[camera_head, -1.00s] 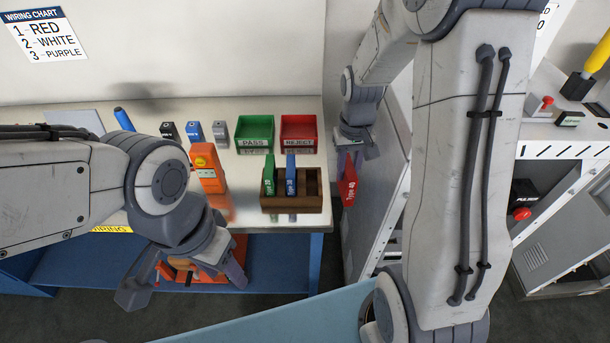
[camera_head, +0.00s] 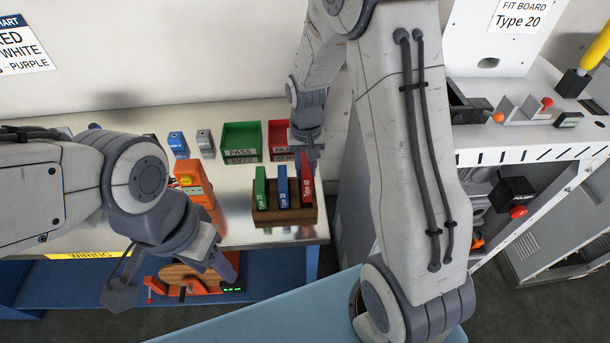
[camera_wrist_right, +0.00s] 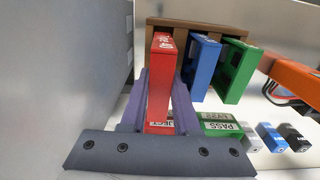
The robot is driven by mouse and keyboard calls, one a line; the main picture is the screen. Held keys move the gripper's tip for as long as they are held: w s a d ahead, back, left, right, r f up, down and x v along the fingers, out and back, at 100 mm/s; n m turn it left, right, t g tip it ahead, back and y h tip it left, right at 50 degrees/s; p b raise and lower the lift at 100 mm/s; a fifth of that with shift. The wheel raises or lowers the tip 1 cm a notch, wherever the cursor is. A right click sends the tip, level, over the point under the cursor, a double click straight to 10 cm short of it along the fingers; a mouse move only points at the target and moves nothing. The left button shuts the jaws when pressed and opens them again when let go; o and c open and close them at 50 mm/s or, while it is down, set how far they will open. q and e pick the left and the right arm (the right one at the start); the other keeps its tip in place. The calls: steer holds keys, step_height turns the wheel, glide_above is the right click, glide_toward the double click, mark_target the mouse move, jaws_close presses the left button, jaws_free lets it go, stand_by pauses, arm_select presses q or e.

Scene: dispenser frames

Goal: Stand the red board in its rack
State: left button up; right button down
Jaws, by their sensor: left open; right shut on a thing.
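The red board (camera_head: 306,190), marked Type 40, stands nearly upright at the right slot of the brown wooden rack (camera_head: 285,217). My right gripper (camera_head: 306,160) is shut on its upper part. In the right wrist view the red board (camera_wrist_right: 161,75) lies between the purple fingers (camera_wrist_right: 158,100), with its far end at the rack (camera_wrist_right: 200,25). I cannot tell how deep it sits in the slot. A green board (camera_head: 261,187) and a blue board (camera_head: 282,187) stand in the other slots. My left gripper (camera_head: 172,275) is open and empty by the table's front edge.
The green PASS bin (camera_head: 241,142) and the red REJECT bin (camera_head: 278,135) stand behind the rack. An orange device (camera_head: 196,183) stands left of it. A grey cabinet (camera_head: 350,200) rises just right of the table.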

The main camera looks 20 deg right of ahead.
step_height(320, 180, down, 4)
steer(key=shift+a+r+p, duration=0.1)
steer(key=shift+p, duration=0.4)
steer(key=shift+f, duration=0.25)
steer(key=shift+f, duration=0.15)
steer(key=c, duration=0.6)
jaws_free()
steer(key=shift+c, duration=0.2)
